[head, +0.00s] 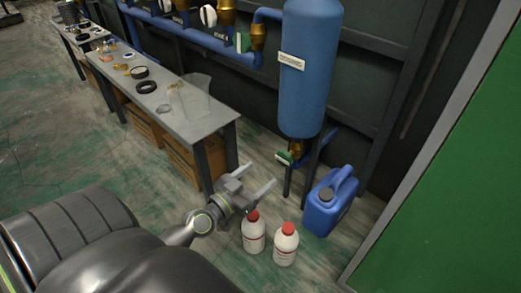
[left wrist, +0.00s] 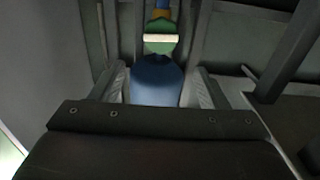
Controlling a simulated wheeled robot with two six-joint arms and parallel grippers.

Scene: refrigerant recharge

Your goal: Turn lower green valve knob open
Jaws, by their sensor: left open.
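The lower green valve knob (head: 285,157) sits on a brass fitting under the blue tank (head: 311,75). My left gripper (head: 258,177) is open and empty, its two fingers pointing towards the knob from the front left, with a gap between. In the left wrist view, a green knob with a pale bar (left wrist: 160,38) shows at the top centre, beyond the open fingers (left wrist: 157,88). A rounded blue shape lies between the fingers in that view; I cannot tell for sure what it is. My right gripper is out of view.
A blue jug (head: 329,203) stands right of the gripper. Two white bottles with red caps (head: 286,245) stand on the floor below it. A grey table (head: 205,125) with several parts is at left. An upper green valve knob (head: 243,42) is on the blue pipe behind.

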